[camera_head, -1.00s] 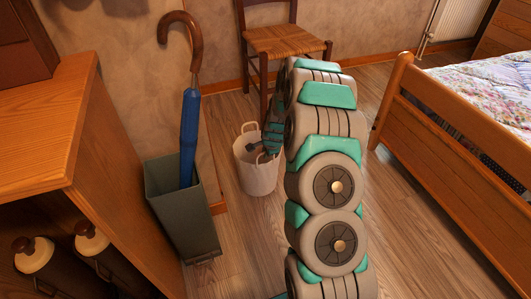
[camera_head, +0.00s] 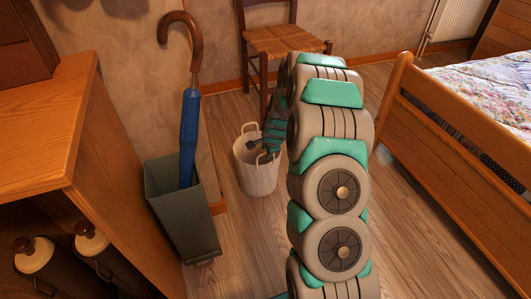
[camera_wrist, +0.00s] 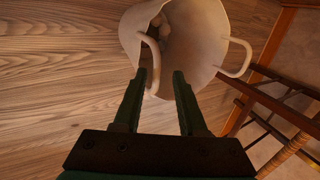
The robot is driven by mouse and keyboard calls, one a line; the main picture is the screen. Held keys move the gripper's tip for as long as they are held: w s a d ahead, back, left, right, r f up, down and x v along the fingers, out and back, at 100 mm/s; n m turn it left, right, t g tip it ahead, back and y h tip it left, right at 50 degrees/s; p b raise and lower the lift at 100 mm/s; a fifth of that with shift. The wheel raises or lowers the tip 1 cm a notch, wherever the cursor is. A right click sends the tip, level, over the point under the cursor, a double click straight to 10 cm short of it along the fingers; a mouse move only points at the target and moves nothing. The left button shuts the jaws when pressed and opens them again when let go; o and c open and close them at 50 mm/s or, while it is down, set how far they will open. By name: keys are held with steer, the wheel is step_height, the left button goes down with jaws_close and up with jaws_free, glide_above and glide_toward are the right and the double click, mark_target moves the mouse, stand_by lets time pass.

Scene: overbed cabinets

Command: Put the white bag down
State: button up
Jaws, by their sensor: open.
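The white bag (camera_head: 257,177) is upright and appears to stand on the wooden floor between the umbrella stand and the chair. It has two loop handles, and some pale contents show inside it in the wrist view (camera_wrist: 205,35). My gripper (camera_head: 257,147) is at the top of the bag, by its rim. In the wrist view my gripper (camera_wrist: 159,74) is open, and the near handle (camera_wrist: 152,62) shows between its fingertips. I cannot tell whether a finger touches the handle. The bag's underside is hidden.
A grey-green stand (camera_head: 183,215) with a blue umbrella (camera_head: 189,135) is left of the bag. A wooden chair (camera_head: 284,41) is behind it. A wooden bed (camera_head: 450,140) is at the right, and a wooden cabinet (camera_head: 70,140) at the left. Bare floor lies in front.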

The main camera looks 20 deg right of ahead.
steer(key=v, duration=1)
steer(key=s+a+r+n+g+y, duration=0.1)
steer(key=s+a+r+n, duration=0.35)
steer(key=s, duration=0.35)
steer(key=s+a+r+n+g, duration=0.2)
steer(key=s+a+r+n, duration=0.25)
steer(key=s+a, duration=0.2)
steer(key=s+a+r+n+g, duration=0.1)
steer(key=s+r+n+g, duration=0.1)
steer(key=s, duration=1.2)
steer(key=s+r+n+g+h, duration=0.1)
steer(key=s+r+n, duration=0.4)
steer(key=s, duration=1)
steer(key=shift+a+r+n+g, duration=0.2)
steer(key=shift+a+n+g, duration=0.25)
steer(key=shift+n, duration=0.55)
